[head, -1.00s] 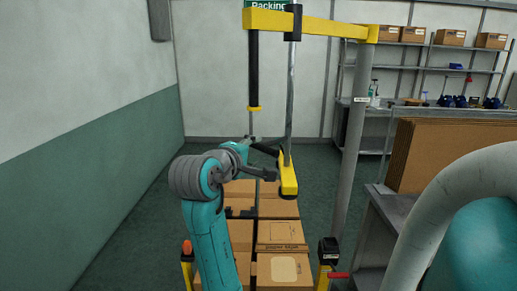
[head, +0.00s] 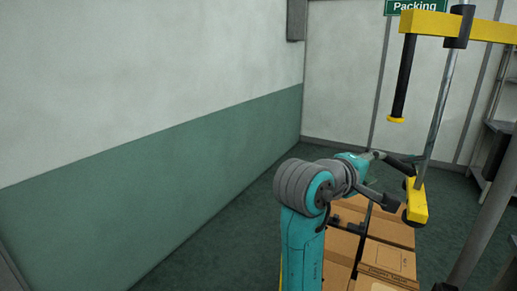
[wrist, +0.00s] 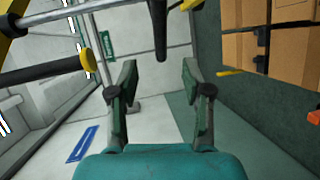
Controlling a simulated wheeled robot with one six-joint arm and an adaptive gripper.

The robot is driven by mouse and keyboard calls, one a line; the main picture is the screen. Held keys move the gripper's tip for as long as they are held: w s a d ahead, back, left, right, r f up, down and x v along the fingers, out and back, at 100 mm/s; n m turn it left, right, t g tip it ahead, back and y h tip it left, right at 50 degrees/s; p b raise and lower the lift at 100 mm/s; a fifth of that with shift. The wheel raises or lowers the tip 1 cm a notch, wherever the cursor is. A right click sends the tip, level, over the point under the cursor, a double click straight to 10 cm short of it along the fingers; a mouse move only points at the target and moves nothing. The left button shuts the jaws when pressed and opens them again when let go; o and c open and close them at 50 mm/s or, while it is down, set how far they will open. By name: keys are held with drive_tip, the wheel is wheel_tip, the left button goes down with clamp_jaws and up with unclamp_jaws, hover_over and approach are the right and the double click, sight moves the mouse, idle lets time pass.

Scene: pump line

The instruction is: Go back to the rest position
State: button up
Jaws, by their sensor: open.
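My gripper (head: 398,185) is on the right side of the head view, at the end of my teal arm. It is in front of the yellow handle (head: 417,203) of the hanging lift, above the cardboard boxes (head: 388,258). In the wrist view my gripper (wrist: 159,75) has its two dark fingers spread apart with nothing between them. Whether a finger touches the yellow handle cannot be told from the head view.
A yellow beam (head: 450,25) carries a metal rod and a black hanging tube (head: 404,75) at the right. A grey post (head: 485,225) stands right of the boxes. A green and white wall (head: 150,180) fills the left. Floor between wall and boxes is clear.

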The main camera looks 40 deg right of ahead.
drive_tip(key=w+a+f+n+t, duration=0.3)
drive_tip(key=w+f+t, duration=0.1)
drive_tip(key=f, duration=0.4)
drive_tip(key=w+a+f+n+t, duration=0.3)
drive_tip(key=f+t, duration=0.1)
drive_tip(key=f, duration=0.4)
drive_tip(key=s+a+f+n+t+y, duration=0.25)
drive_tip(key=a+f+t+y, duration=0.45)
drive_tip(key=a+f, duration=0.75)
drive_tip(key=s+a+f+m+y, duration=0.2)
drive_tip(key=s+a+f+y, duration=0.3)
drive_tip(key=s, duration=0.5)
drive_tip(key=s+a+f+m+y, duration=0.25)
drive_tip(key=s+a+f, duration=0.3)
drive_tip(key=s, duration=0.35)
drive_tip(key=s+a+r+m+y, duration=0.1)
drive_tip(key=s+a+r+m, duration=0.1)
drive_tip(key=s, duration=0.7)
drive_tip(key=shift+s+r+m, duration=0.2)
drive_tip(key=shift+r+m, duration=0.35)
drive_tip(key=shift+m, duration=0.05)
drive_tip(key=shift+y, duration=0.25)
